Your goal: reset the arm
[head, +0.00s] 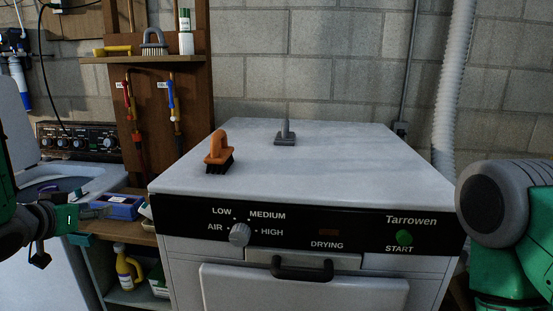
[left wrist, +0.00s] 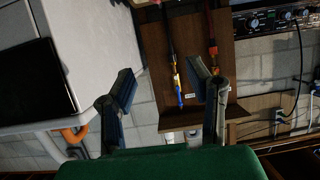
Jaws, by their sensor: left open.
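My left gripper (head: 93,222) comes in at the left edge of the head view, beside the dryer's front left corner and in front of the shelf unit. In the left wrist view my left gripper (left wrist: 162,78) has its two fingers spread wide, with nothing between them. It is open and empty.
A white dryer (head: 330,185) fills the middle. An orange brush (head: 219,150) and a grey brush (head: 285,136) stand on its top. A blue box (head: 122,207) lies near my left gripper. A yellow bottle (head: 127,267) stands below. A white hose (head: 450,90) hangs behind.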

